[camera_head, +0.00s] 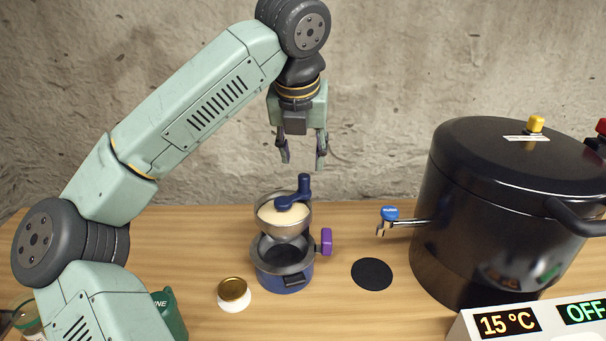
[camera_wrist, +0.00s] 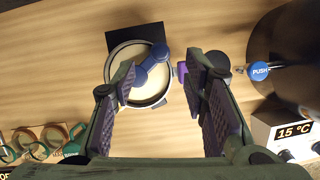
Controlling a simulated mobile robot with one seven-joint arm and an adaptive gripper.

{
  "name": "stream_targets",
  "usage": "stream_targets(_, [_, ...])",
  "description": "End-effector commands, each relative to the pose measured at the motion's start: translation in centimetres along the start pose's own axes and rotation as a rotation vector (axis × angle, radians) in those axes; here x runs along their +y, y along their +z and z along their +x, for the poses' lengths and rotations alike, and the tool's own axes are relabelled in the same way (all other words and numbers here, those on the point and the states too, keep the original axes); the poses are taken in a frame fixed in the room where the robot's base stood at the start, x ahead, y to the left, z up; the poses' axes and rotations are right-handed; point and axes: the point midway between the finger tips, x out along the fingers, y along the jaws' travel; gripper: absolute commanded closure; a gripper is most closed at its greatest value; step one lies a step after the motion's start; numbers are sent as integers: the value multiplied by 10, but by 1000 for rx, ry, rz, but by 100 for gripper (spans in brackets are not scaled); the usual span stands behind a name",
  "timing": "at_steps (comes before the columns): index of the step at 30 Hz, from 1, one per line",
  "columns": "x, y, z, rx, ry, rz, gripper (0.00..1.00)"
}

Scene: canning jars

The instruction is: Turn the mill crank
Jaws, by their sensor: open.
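The mill stands upright on the wooden table, with a metal bowl-shaped hopper (camera_head: 284,224) on top holding something cream-coloured. Its blue crank (camera_head: 293,200) lies across the top, with an upright knob at its right end. In the wrist view the crank (camera_wrist: 149,70) shows over the round hopper, partly behind the left finger. The mill's blue base (camera_head: 284,281) has a dark tray around it, and a purple knob (camera_head: 326,241) sits on its right side. My gripper (camera_head: 303,160) is open, pointing down, above the crank and apart from it; it also shows in the wrist view (camera_wrist: 165,88).
A large black pot (camera_head: 470,220) with a blue push button (camera_head: 389,213) stands at the right. A display box (camera_head: 530,326) reads 15 °C and OFF. A small gold-lidded jar (camera_head: 233,291) and a black disc (camera_head: 372,274) lie near the mill. A green container (camera_head: 169,315) stands front left.

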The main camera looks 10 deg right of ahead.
Motion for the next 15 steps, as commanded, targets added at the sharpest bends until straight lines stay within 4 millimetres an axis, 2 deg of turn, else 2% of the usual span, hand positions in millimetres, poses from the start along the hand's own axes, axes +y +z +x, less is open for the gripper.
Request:
stream_targets(9, [-1, 0, 57, 3, -4, 0, 60])
stream_targets(15, [-1, 0, 76, 0, -2, 1, 60])
